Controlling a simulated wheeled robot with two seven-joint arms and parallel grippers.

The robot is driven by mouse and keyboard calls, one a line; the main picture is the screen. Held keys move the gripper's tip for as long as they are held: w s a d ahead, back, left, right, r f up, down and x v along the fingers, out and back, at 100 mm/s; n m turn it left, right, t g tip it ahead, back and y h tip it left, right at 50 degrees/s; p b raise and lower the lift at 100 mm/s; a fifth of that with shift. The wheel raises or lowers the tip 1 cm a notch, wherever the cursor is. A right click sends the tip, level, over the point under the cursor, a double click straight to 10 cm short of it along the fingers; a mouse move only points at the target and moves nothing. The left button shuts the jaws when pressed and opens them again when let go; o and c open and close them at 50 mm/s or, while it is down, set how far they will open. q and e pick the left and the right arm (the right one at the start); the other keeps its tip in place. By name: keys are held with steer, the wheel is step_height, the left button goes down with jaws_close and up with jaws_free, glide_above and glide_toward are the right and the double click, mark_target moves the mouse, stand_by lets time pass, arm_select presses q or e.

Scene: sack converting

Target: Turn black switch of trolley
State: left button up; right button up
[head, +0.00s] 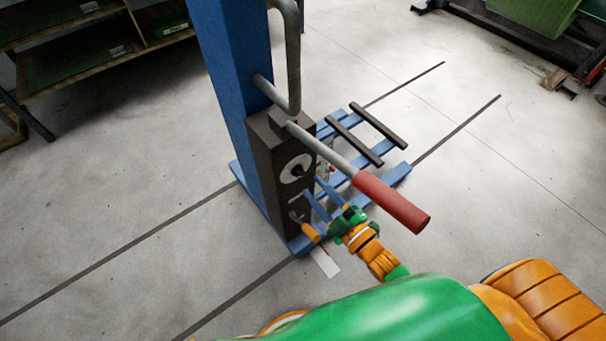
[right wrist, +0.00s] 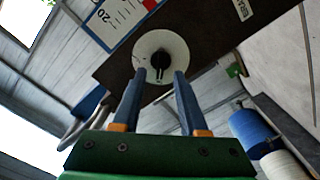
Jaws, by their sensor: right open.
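The trolley has a blue column (head: 228,75) with a dark control box (head: 268,135) at its lower part. The black switch (head: 297,170) sits on a round white plate on the box's face. In the right wrist view the black switch (right wrist: 160,60) is a dark round knob in the middle of its white disc (right wrist: 145,42). My right gripper (head: 311,189) is open in front of the box. In the right wrist view its fingertips (right wrist: 160,73) are on either side of the knob's lower edge, apart from each other. I cannot tell whether they touch it. My left gripper is not in view.
A grey bar with a red handle (head: 392,203) sticks out above my right gripper. A small orange-handled lever (head: 311,233) is below the switch. Blue forks with black bars (head: 380,127) extend behind. A shelf (head: 75,60) stands at the far left. Open floor surrounds the trolley.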

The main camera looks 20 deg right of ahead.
mark_target(303, 177)
steer(key=x, duration=0.3)
steer(key=shift+w+a, duration=0.15)
steer(key=shift+w, duration=0.2)
steer(key=shift+c, duration=0.4)
jaws_close()
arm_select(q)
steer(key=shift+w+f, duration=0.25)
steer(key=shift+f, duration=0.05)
